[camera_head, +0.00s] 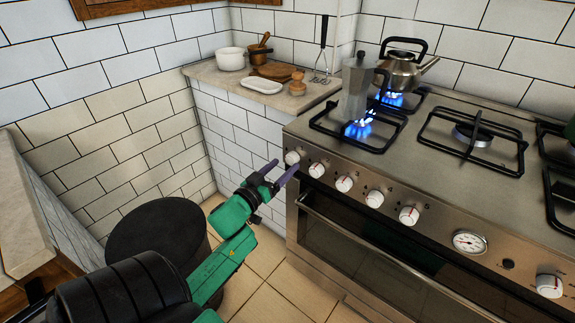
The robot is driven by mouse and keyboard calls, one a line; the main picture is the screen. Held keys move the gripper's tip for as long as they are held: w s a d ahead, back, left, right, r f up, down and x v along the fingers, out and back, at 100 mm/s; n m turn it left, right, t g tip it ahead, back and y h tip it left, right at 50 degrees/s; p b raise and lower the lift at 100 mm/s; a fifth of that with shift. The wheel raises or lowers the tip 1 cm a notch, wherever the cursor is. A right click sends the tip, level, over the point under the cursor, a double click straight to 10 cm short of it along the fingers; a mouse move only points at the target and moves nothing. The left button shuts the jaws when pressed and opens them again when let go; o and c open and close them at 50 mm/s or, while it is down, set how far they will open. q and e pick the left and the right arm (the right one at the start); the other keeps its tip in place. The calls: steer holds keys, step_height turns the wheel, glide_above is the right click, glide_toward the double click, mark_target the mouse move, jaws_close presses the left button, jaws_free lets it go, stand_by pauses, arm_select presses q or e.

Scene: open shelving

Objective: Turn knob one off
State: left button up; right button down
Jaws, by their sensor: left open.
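The stove's front panel carries a row of several white knobs. The leftmost knob (292,157) is beside the fingertips of my left gripper (282,168). A second knob (317,170) is just to its right, then a third (344,184). No numbers are readable, so I cannot tell which is knob one. My left gripper is open, with its purple fingers pointing up toward the panel; whether it touches the leftmost knob is unclear. Blue flames (359,130) burn under a moka pot (356,88), and more flames (391,98) burn under a kettle (404,68). My right gripper is out of view.
The oven door handle (370,240) runs below the knobs. A tiled counter (205,72) with pots and a white dish (262,86) adjoins the stove's left. A dark round stool-like object (155,232) stands on the floor left of my arm. Another counter (22,215) is at far left.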

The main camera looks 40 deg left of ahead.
mark_target(292, 159)
arm_select(q)
steer(key=w, duration=0.2)
steer(key=shift+w+a, duration=0.1)
steer(key=shift+w, duration=0.2)
jaws_close()
steer(key=shift+m, duration=0.5)
steer(key=shift+m+p, duration=0.35)
steer(key=shift+m, duration=0.55)
steer(key=m, duration=0.3)
steer(key=shift+f+m, duration=0.1)
steer(key=shift+m, duration=0.3)
steer(key=m, duration=0.3)
steer(key=shift+s+m+t, duration=0.1)
steer(key=shift+m+t, duration=0.2)
steer(key=shift+m, duration=0.1)
steer(key=shift+m+h, duration=0.3)
steer(key=shift+m, duration=1.7)
